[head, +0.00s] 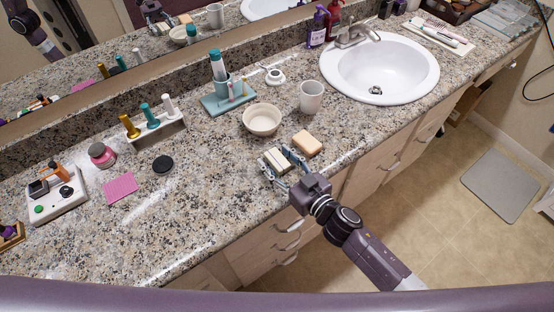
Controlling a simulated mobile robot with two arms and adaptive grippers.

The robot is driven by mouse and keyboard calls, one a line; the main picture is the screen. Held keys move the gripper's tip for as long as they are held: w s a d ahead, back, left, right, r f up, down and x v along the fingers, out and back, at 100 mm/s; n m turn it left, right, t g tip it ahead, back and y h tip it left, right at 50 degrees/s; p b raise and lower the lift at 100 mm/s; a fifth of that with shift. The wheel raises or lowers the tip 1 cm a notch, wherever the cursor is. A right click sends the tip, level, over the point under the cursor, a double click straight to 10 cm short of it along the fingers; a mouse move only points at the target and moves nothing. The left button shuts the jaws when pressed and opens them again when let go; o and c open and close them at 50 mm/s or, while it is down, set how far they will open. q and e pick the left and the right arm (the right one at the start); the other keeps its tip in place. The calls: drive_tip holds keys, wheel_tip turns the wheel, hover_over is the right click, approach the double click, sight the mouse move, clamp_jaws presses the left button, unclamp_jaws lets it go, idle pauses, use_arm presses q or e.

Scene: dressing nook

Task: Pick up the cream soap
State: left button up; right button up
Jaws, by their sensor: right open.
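The cream soap (275,158) is a small pale bar lying on the granite counter near its front edge. My right gripper (280,164) reaches in from the front right, low over the counter. Its jaws are open, with the fingers around the pale bar and partly covering it; whether they touch it I cannot tell. A second, tan-orange soap bar (307,143) lies just to the right of the fingers. My left gripper is not seen directly.
A cream bowl (262,120) and a white cup (311,97) stand just behind the soaps. A teal tray (229,101) with bottle and cup is farther back. The sink (380,68) is right. Bare counter lies left of the gripper.

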drive_tip(key=shift+c, duration=0.4)
drive_tip(key=c, duration=1.2)
drive_tip(key=shift+r, duration=0.15)
